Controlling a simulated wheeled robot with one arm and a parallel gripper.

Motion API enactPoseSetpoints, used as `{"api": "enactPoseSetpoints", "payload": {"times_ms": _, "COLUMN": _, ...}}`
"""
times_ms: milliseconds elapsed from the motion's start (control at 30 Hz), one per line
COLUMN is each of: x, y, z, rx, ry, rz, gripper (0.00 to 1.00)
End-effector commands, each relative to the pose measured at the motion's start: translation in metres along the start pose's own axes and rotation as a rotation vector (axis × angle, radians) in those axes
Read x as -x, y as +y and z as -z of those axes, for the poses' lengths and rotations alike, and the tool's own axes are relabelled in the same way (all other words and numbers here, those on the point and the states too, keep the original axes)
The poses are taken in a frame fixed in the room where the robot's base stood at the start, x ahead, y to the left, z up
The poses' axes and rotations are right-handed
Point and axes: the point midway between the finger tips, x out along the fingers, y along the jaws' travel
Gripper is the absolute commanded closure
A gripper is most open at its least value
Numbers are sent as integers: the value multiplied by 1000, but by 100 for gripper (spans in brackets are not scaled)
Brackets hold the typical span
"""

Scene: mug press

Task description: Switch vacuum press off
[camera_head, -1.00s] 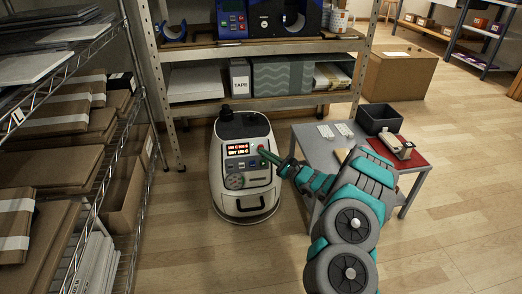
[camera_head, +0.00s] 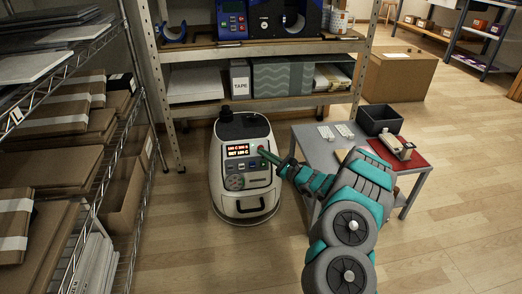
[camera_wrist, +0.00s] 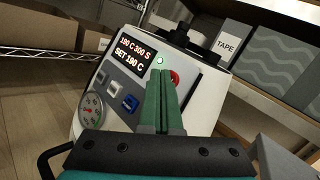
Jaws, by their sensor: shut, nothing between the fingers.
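The vacuum press (camera_head: 243,190) is a white rounded machine standing on the floor in the middle of the head view. Its lit display (camera_wrist: 136,56) reads 190 C, 300 S and SET 190 C in the wrist view. A small green light (camera_wrist: 160,60) glows beside the display. A red button (camera_wrist: 175,76) is partly hidden behind my fingers. Below the display are grey buttons, a blue switch (camera_wrist: 129,102) and a round gauge (camera_wrist: 92,109). My gripper (camera_head: 262,151) is shut and empty, its green fingertips at the panel close to the red button. I cannot tell whether they touch it.
A grey side table (camera_head: 309,147) stands right of the press, with a black bin (camera_head: 379,121) and a red mat (camera_head: 414,161). A wire shelf with boxes is at left. A shelf with a TAPE box (camera_head: 240,80) is behind. Floor in front is clear.

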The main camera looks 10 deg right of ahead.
Motion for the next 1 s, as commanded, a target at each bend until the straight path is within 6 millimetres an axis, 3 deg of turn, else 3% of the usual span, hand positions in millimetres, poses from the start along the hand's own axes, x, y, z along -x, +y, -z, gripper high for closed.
{"api": "enactPoseSetpoints", "payload": {"times_ms": 467, "x": -1, "y": -2, "z": 1, "rx": -1, "ry": 0, "rz": 1, "gripper": 100}}
{"api": "enactPoseSetpoints", "payload": {"times_ms": 1000, "x": 11, "y": 8, "z": -8, "rx": -1, "ry": 1, "rz": 0, "gripper": 100}}
